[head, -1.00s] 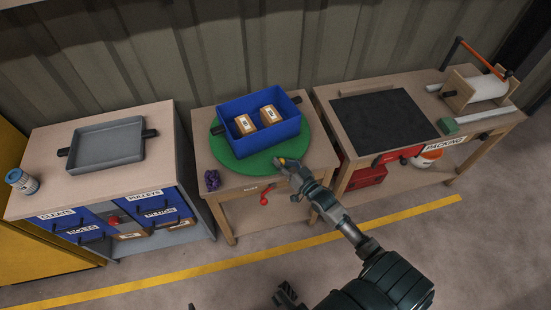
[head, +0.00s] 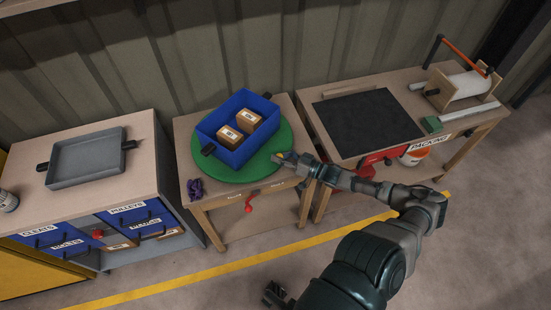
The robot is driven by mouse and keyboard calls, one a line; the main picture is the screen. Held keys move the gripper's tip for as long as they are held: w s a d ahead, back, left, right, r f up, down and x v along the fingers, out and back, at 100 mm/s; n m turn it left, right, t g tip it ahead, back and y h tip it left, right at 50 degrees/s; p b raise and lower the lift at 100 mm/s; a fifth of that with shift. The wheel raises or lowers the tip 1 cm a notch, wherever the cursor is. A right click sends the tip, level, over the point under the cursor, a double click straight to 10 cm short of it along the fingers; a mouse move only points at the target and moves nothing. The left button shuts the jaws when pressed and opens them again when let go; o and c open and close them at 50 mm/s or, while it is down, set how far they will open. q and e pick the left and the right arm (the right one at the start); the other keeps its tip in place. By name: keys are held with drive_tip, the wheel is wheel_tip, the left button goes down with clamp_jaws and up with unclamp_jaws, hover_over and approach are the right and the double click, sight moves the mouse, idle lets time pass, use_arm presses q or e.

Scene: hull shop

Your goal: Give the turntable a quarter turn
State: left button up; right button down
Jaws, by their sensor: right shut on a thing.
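The green turntable (head: 187,168) lies flat on the middle wooden table. A blue tote (head: 228,158) with two labelled brown boxes (head: 229,137) sits on it, at a slant to the table edges. My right gripper (head: 282,157) reaches in from the right at the turntable's right rim and is shut there. A small yellowish spot shows at its fingertips; the exact part between them is too small to make out. A dark part at the bottom edge looks like my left gripper (head: 276,294), cut off and well away from the table; its fingers are unclear.
A grey tray (head: 85,160) lies on the left bench over labelled drawers. The packing bench (head: 325,100) with a black mat (head: 366,122) stands close on the right.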

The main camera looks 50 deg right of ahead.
drive_tip(key=shift+w+r, duration=0.15)
drive_tip(key=shift+r, duration=0.15)
drive_tip(key=c, duration=1.2)
unclamp_jaws()
drive_tip(key=shift+f, duration=0.1)
drive_tip(key=shift+s+d, duration=0.1)
drive_tip(key=shift+s, duration=0.3)
drive_tip(key=v, duration=1.1)
drive_tip(key=shift+d+f, duration=0.15)
drive_tip(key=shift+f, duration=0.1)
drive_tip(key=shift+s, duration=0.1)
